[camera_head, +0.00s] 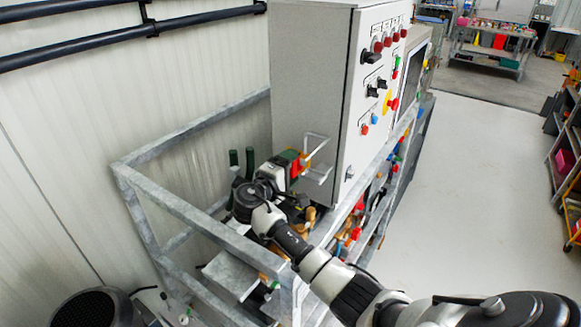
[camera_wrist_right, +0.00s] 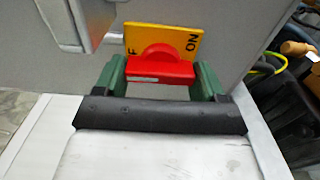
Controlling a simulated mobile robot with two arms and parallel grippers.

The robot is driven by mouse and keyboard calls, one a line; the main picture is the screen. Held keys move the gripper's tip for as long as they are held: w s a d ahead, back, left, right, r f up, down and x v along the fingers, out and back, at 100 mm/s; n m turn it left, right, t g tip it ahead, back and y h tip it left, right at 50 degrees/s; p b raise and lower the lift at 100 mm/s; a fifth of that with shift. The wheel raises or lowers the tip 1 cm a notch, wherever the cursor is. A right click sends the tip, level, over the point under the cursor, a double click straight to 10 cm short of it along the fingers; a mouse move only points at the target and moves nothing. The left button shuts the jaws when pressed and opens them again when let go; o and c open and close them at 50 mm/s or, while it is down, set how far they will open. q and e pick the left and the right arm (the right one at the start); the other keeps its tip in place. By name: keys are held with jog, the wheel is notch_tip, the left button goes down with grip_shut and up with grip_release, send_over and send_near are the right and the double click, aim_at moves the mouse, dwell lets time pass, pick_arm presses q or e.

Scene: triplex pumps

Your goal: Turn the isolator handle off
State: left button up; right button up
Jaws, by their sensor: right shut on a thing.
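The isolator handle (camera_wrist_right: 160,66) is a red knob with a flat grip on a yellow plate (camera_wrist_right: 189,40). In the right wrist view its grip lies crosswise. "ON" is readable on the right of the plate, and part of another word shows on the left. My right gripper (camera_wrist_right: 161,80) has its green fingers on both ends of the grip and is shut on it. In the head view, my right gripper (camera_head: 293,163) is at the lower near side of the grey cabinet (camera_head: 310,80), where it mostly hides the handle. My left gripper is not in view.
A galvanized frame (camera_head: 190,210) surrounds equipment below and left of my right wrist. A metal bracket (camera_head: 318,170) sticks out close to the gripper. The cabinet front carries several knobs and buttons (camera_head: 378,88). The floor (camera_head: 480,170) on the right is clear.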

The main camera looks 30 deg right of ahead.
jog(key=shift+f, duration=0.1)
jog(key=o, duration=0.9)
jog(key=shift+a, duration=0.1)
jog(key=b+v, duration=0.4)
jog(key=v, duration=0.6)
jog(key=shift+s+a, duration=0.15)
jog(key=shift+a, duration=0.2)
